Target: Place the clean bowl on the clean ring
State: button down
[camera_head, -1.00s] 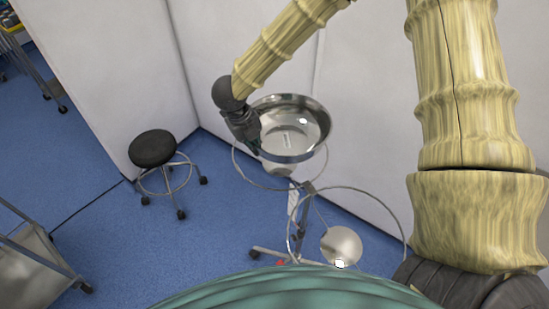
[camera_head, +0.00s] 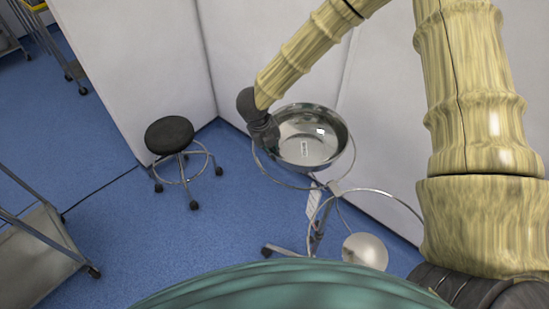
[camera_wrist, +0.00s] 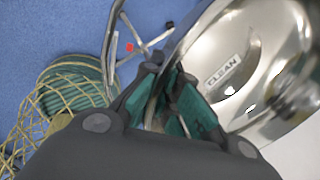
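The shiny metal bowl (camera_head: 322,152) has a label inside that reads CLEAN in the wrist view (camera_wrist: 245,50). My gripper (camera_head: 268,133) is at the bowl's left rim. In the wrist view the rim passes between its green-padded fingers (camera_wrist: 172,105), which look closed on it. A thin metal ring (camera_head: 262,165) of the stand shows around and below the bowl; I cannot tell whether they touch. A second ring (camera_head: 408,206) sits to the right and nearer, with no bowl in it. A white tag (camera_head: 313,203) on the stand is unreadable.
A round silvery object (camera_head: 365,251) shows low through the right ring. A black stool (camera_head: 170,136) stands left of the stand. White walls (camera_head: 265,45) are close behind the bowl. Green drape (camera_head: 290,288) fills the bottom edge. A metal cart (camera_head: 45,240) is at left.

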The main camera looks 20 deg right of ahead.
jog(key=shift+a+p+x, duration=0.15)
jog(key=shift+a+x, duration=0.05)
jog(key=shift+x, duration=0.55)
jog(key=shift+a+p+x, duration=0.1)
jog(key=shift+a+x, duration=0.05)
jog(key=shift+x, duration=0.55)
jog(key=shift+a+p+x, duration=0.15)
jog(key=shift+a+x, duration=0.05)
jog(key=shift+x, duration=0.55)
jog(key=shift+s+f, duration=0.1)
jog(key=shift+f, duration=0.15)
jog(key=c, duration=1.6)
grip_release()
jog(key=shift+c, duration=0.2)
jog(key=shift+r, duration=0.15)
jog(key=b+v, duration=0.1)
jog(key=v, duration=1.1)
jog(key=shift+b, duration=0.4)
